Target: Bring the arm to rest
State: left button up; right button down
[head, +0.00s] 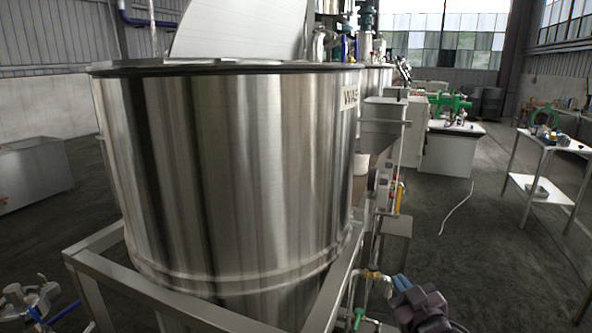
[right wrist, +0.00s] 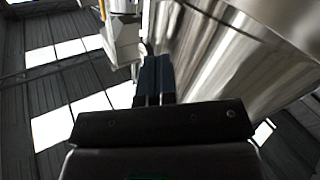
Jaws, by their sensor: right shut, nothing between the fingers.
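My right gripper (head: 400,283) is low in the head view, right of the big steel tank (head: 235,170) and beside its frame. Its dark body and bluish fingers show there, small and partly cut off by the bottom edge. In the right wrist view the two dark blue fingers (right wrist: 153,78) lie together with nothing between them. The curved steel tank wall (right wrist: 235,55) rises to the right of them in that view. I cannot make out my left gripper in the head view.
The tank's square steel frame (head: 195,312) fills the lower middle. Pipes and valves with a green handle (head: 358,318) stand close to my right gripper. A table (head: 555,145) with items stands at the far right. The dark floor (head: 480,230) between is mostly clear.

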jog(key=s+d+f+m+g+h, duration=0.1)
jog(key=s+d+f+m+g, duration=0.1)
jog(key=s+f, duration=1)
jog(key=s+d+f+m+g+h, duration=0.2)
jog(key=s+d+f+m+g, duration=0.1)
jog(key=s+f, duration=0.9)
jog(key=s+g, duration=0.1)
jog(key=s, duration=0.3)
jog(key=shift+d+f+h, duration=0.3)
jog(key=shift+d+f, duration=0.1)
